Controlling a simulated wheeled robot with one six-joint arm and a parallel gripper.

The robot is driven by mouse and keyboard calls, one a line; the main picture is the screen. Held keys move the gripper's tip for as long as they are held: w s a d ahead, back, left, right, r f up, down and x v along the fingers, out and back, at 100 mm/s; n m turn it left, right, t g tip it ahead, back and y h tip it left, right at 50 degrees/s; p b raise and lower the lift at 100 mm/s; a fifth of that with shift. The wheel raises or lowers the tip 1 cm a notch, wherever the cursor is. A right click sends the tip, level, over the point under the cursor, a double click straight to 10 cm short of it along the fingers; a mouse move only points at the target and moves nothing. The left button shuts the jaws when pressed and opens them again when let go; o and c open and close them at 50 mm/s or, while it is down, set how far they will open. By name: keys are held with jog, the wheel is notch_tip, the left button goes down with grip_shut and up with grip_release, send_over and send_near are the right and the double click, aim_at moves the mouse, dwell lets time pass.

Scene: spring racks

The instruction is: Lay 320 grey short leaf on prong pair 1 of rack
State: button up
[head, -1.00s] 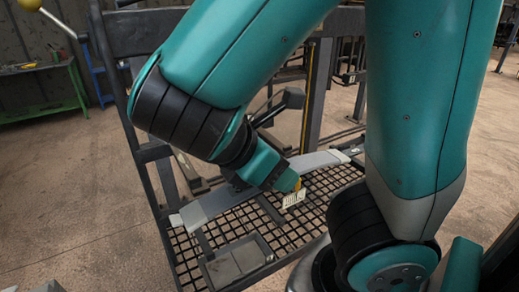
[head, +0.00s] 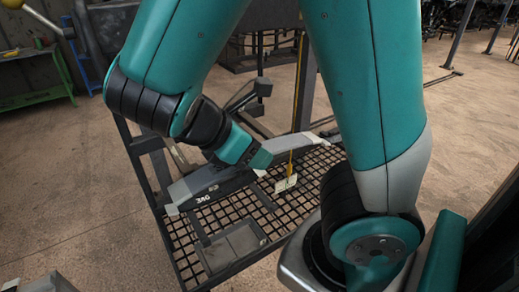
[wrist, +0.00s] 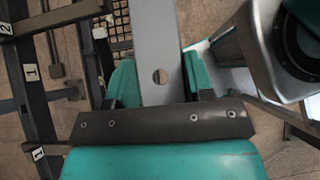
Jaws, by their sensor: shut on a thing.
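In the wrist view the leaf (wrist: 153,35) runs up between the two teal fingers (wrist: 160,88), and a round hole shows near the jaws. The dark rack (wrist: 30,100) stands at left in the wrist view, with two labels reading 1 and one reading 2. The leaf is apart from those labels; its contact with the prongs cannot be told.
The black mesh platform (head: 185,251) lies below the leaf, with a shallow grey tray (head: 217,254) on it. A yellow strip (head: 297,95) hangs with a pale tag by the rack post. A green bench (head: 40,98) stands at far left. Open floor lies right.

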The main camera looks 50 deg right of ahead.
jog(key=w+d+f+p, duration=0.3)
jog(key=w+p, duration=0.2)
jog(key=w, duration=0.5)
jog(key=shift+f, duration=0.15)
dwell(0.5)
jog(key=shift+w, duration=0.1)
jog(key=o, duration=1.1)
jog(key=shift+o, duration=0.2)
jog(key=shift+a, duration=0.1)
jog(key=p+v, duration=0.1)
jog(key=v, duration=1.6)
jog(key=shift+a, duration=0.1)
